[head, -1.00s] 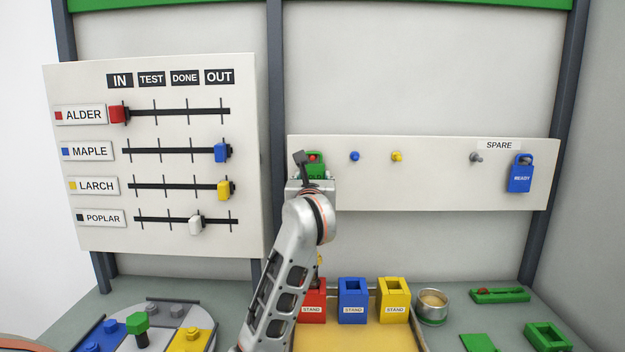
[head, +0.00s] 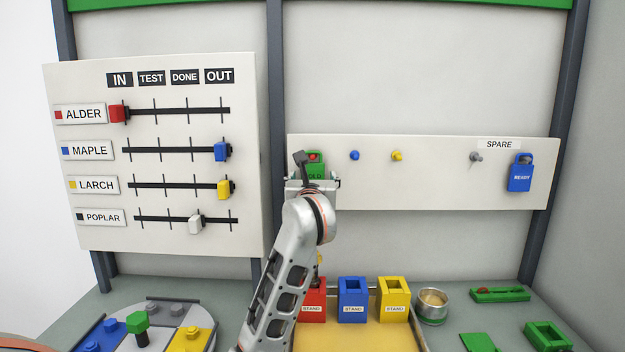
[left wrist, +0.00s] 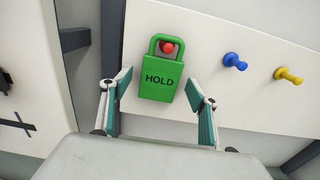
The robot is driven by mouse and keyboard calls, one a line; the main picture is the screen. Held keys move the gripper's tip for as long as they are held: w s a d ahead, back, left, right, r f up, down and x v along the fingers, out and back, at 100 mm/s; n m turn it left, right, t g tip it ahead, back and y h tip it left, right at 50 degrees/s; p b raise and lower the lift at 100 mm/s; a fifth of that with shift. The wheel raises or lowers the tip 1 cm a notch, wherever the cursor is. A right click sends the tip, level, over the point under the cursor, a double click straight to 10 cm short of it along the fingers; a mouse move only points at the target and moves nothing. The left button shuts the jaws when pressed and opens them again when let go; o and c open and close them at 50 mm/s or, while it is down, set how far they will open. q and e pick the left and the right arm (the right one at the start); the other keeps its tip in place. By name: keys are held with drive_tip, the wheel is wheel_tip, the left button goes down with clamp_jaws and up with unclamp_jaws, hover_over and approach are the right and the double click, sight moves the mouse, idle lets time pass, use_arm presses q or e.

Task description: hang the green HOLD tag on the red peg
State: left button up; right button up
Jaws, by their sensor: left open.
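The green HOLD tag (left wrist: 161,78) hangs on the red peg (left wrist: 167,48) in the left wrist view, with the peg's head showing inside the tag's loop. In the head view the tag (head: 315,170) and the red peg (head: 313,156) are partly hidden behind my left gripper. My left gripper (left wrist: 166,88) is open. Its fingers stand apart on either side of the tag's lower part, and I see a gap on each side. My right gripper is not in view.
The peg board (head: 435,188) also carries a blue peg (head: 354,156), a yellow peg (head: 397,156) and a spare peg (head: 476,157). A blue READY tag (head: 520,178) hangs at its right. Red, blue and yellow stands (head: 352,301) sit below. The slider board (head: 160,240) is at left.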

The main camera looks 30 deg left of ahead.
use_arm(q)
drive_tip(key=v, duration=1.2)
